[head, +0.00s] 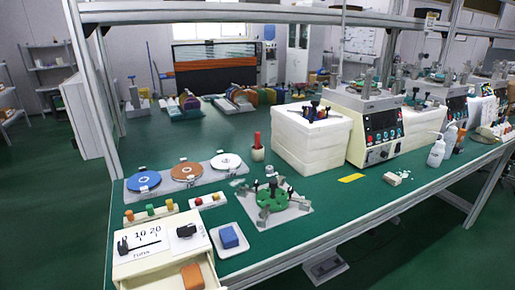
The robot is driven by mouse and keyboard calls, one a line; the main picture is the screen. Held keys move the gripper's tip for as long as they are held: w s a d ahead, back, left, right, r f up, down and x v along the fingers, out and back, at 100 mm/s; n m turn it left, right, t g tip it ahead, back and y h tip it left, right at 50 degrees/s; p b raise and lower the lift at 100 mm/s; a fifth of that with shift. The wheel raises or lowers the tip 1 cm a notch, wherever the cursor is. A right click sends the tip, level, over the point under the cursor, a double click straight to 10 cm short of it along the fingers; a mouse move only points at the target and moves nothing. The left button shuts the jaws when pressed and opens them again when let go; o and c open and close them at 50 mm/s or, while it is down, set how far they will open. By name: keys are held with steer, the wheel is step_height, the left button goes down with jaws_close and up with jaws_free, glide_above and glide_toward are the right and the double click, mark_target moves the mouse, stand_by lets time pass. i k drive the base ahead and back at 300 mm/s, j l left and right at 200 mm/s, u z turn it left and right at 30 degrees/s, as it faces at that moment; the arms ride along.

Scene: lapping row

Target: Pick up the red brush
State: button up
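A slim upright red object (257,139), which looks like the red brush's handle, stands in a small beige cup (257,155) on the green bench top. It is left of the white foam blocks and behind the green round fixture. Its lower end is hidden inside the cup, so I cannot see any bristles. My gripper is not in the head view.
White blocks (306,150) stand close right of the cup. A green fixture (273,196) with upright dark parts is in front. A plate with three discs (186,172) lies left. A metal frame post (87,90) rises at the bench's left end.

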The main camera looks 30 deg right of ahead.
mark_target(258, 134)
steer(key=i+j+z, duration=0.2)
steer(key=i, duration=0.3)
steer(key=i+j+z, duration=0.2)
steer(key=i, duration=0.3)
steer(key=i+j+z, duration=0.2)
steer(key=i, duration=0.25)
steer(key=i+j, duration=0.05)
steer(key=j, duration=0.05)
